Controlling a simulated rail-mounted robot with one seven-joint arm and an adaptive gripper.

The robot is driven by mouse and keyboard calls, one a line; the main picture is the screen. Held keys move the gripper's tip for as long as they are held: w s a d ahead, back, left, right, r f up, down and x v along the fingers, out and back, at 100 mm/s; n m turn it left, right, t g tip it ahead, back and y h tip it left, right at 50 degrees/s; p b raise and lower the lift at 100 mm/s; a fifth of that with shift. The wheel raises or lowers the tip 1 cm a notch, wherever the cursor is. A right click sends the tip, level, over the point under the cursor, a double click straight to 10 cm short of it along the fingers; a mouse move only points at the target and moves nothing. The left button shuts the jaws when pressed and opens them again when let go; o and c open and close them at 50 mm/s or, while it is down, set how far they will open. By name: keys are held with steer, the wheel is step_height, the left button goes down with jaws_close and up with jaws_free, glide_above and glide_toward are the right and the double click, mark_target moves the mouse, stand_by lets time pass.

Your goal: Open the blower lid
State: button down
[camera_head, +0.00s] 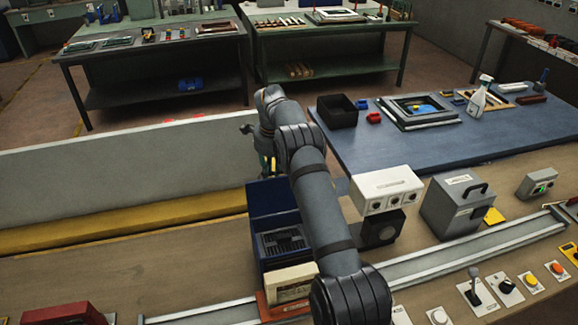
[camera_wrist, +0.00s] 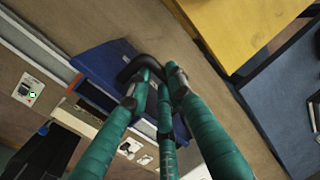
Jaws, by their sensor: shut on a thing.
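The blower is a dark blue box (camera_head: 262,255) on the wooden bench, left of my arm, with a dark grille (camera_head: 282,242) inside its top. Its blue lid (camera_head: 270,198) stands raised at the back of the box. In the wrist view the blue lid (camera_wrist: 100,60) carries a black handle (camera_wrist: 138,66). My gripper (camera_wrist: 162,80), with teal fingers, is shut on this handle. In the head view my gripper (camera_head: 268,165) is just behind the lid's upper edge, and the handle is hidden.
A white box with knobs (camera_head: 388,188) and a grey case with a handle (camera_head: 458,205) stand right of my arm. A cream box (camera_head: 290,283) is in front of the blower. A low grey wall (camera_head: 120,180) and yellow strip (camera_head: 120,225) lie to the left.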

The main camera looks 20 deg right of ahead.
steer(key=shift+w+a+r, duration=0.1)
steer(key=shift+w+r, duration=0.1)
steer(key=shift+w, duration=0.1)
steer(key=c, duration=2)
jaws_free()
steer(key=o, duration=0.4)
steer(key=shift+s+f, duration=0.1)
steer(key=shift+s, duration=0.05)
steer(key=shift+o, duration=0.2)
step_height(320, 180, up, 12)
steer(key=s, duration=0.2)
steer(key=shift+s, duration=0.2)
steer(key=shift+f, duration=0.1)
steer(key=shift+c, duration=0.3)
